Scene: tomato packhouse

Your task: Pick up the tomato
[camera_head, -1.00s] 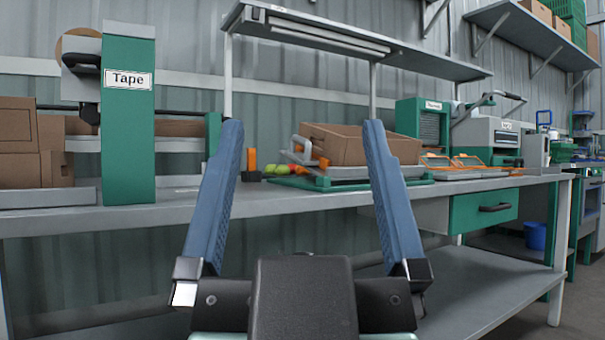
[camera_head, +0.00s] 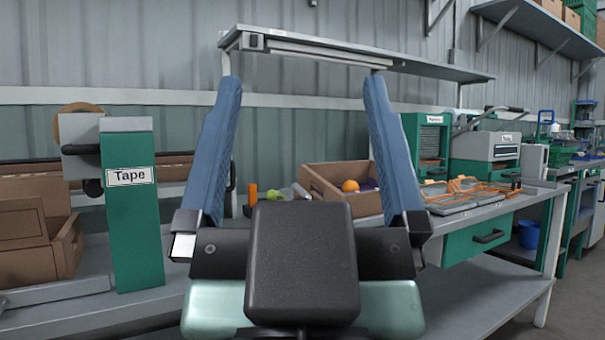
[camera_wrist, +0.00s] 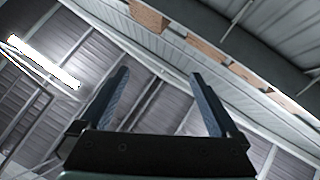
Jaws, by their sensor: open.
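My gripper (camera_head: 302,85) is open and empty in the head view, its two blue fingers pointing up and spread wide in front of the bench. It also shows open in the wrist view (camera_wrist: 160,74), with only roof and wall behind it. No tomato can be told for certain. Small green produce (camera_head: 272,196) lies on the bench behind my gripper, partly hidden by it. An orange round thing (camera_head: 350,185) sits inside an open cardboard box (camera_head: 322,187), beside something purple. Whether it is a tomato I cannot tell.
A green tape stand (camera_head: 130,235) and cardboard boxes (camera_head: 28,232) stand at the left. A shelf (camera_head: 350,52) overhangs the bench. Grey trays with orange handles (camera_head: 462,190) and green machines (camera_head: 425,140) stand at the right. A blue bin (camera_head: 530,234) is below.

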